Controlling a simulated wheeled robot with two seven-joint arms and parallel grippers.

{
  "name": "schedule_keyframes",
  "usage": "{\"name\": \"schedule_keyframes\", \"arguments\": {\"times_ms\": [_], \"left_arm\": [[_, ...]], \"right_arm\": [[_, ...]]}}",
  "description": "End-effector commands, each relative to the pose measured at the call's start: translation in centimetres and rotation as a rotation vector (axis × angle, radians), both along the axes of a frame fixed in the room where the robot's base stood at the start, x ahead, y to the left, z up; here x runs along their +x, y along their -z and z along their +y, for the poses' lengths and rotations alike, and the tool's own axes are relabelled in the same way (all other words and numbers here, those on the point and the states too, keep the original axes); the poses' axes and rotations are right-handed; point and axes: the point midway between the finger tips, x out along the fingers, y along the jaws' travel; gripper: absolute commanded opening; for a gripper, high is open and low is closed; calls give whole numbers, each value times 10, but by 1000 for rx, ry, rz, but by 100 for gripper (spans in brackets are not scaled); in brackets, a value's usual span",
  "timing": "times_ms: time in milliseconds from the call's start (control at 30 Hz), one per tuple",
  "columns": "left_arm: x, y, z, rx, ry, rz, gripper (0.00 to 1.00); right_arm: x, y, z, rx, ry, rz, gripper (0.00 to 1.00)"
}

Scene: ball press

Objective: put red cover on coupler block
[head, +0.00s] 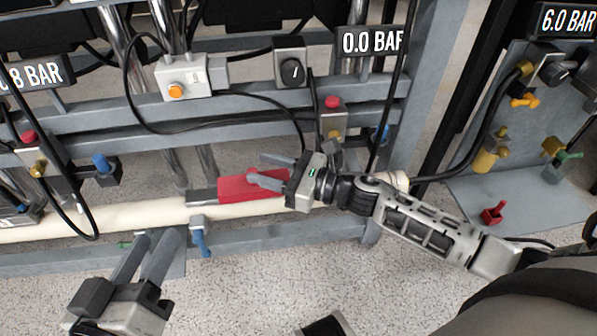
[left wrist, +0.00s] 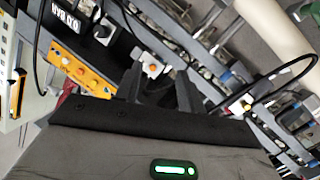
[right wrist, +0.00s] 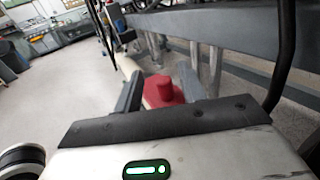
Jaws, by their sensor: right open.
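The red cover (head: 235,188) is a box with a raised knob and lies along the cream pipe (head: 150,213) in the head view. A grey block (head: 202,196) shows at its left end and may be the coupler block; what lies under the cover is hidden. My right gripper (head: 260,170) is open at the cover's right part, its fingers either side of the knob. The right wrist view shows the red cover (right wrist: 160,92) between the open fingers; contact cannot be told. My left gripper (head: 150,250) is open and empty, below the pipe at the lower left.
Grey rails (head: 90,118) carry hanging black hoses and valve blocks with red buttons. A blue handle (head: 200,240) hangs under the pipe, left of the cover. A grey panel (head: 535,150) with coloured valves stands right. The speckled floor at the front is clear.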

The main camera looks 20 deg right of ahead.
Motion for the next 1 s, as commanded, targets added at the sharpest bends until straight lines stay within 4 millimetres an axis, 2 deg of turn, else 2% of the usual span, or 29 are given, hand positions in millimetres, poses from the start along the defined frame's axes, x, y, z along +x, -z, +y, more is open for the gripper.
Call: {"name": "schedule_keyframes", "arguments": {"times_ms": [33, 67, 300, 500, 700, 1000], "left_arm": [[-3, 6, 1, 41, 1, 28, 39], [-4, 13, 1, 45, 2, 35, 39], [-3, 10, 2, 65, -2, 29, 39], [-2, 9, 3, 80, -5, 26, 39], [-2, 11, 4, 92, -7, 27, 39], [-2, 13, 4, 95, -7, 31, 39]], "right_arm": [[-1, -10, -2, -1, 1, 1, 40], [-7, -4, -7, -2, 2, 5, 40], [-46, -4, -47, -2, 3, 5, 40], [-71, -4, -74, -1, 2, 4, 40], [-83, -5, -85, -1, 1, 0, 40], [-84, -5, -86, -1, 0, -1, 40]]}}
